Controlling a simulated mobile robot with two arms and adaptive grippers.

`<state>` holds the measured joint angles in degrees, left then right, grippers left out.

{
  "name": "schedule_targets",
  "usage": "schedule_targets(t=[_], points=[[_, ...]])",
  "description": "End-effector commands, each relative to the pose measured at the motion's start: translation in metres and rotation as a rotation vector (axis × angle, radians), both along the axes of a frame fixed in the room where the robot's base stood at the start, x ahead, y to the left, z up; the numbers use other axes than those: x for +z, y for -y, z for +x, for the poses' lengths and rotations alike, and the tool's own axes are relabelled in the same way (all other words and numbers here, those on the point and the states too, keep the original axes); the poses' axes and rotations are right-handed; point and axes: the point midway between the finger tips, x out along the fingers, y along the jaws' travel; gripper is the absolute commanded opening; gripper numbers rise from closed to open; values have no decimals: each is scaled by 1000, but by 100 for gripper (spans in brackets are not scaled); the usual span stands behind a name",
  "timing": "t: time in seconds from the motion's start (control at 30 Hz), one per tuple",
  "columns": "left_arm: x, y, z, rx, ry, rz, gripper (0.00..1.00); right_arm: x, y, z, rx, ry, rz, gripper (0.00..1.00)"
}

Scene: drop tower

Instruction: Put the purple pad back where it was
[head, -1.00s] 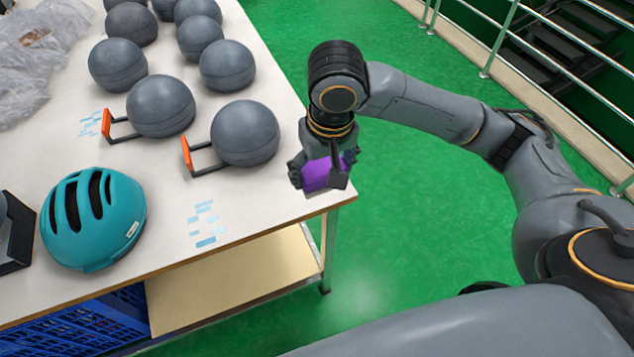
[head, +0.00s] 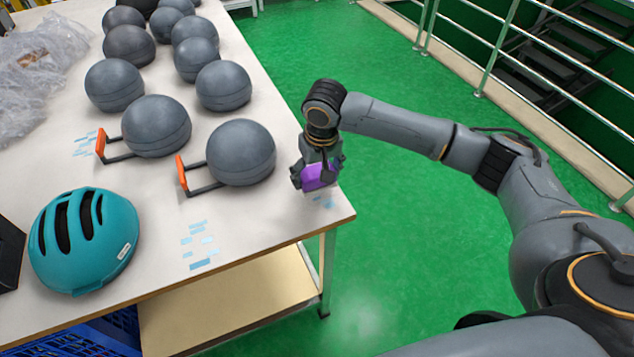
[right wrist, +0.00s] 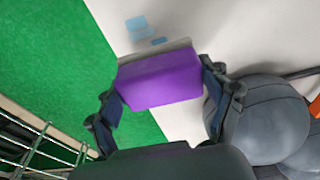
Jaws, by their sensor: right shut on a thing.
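The purple pad (head: 318,176) is held in my right gripper (head: 317,178), over the right corner of the table (head: 290,222). In the right wrist view the pad (right wrist: 160,82) spans between the two fingers of the right gripper (right wrist: 165,95), with the table top and green floor behind it. I cannot tell whether the pad touches the table. My left gripper is not in view.
Grey balls (head: 241,152) stand in rows to the left, the nearest with orange-ended handles (head: 182,175). A teal helmet (head: 84,240) sits at the front left. More blue marks (head: 200,246) lie near the front edge. Green floor and a railing (head: 497,48) are to the right.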

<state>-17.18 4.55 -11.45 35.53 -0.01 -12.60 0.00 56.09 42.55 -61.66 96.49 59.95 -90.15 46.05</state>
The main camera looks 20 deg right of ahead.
Motion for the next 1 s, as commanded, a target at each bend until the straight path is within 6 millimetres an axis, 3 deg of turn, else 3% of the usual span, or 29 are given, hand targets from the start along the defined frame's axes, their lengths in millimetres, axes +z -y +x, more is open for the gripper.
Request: schedule_targets(t=[0.3, 0.67, 0.7, 0.77, 1.0], points=[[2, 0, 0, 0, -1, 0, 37, -35, 2, 4, 0, 0, -1, 54], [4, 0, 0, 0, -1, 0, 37, -38, 2, 4, -1, 0, 0, 54], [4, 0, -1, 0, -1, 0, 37, -39, 2, 4, -1, 1, -1, 86], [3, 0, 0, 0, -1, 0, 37, -39, 2, 4, 0, 1, -1, 98], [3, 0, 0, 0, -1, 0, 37, -39, 2, 4, 0, 0, -1, 100]])
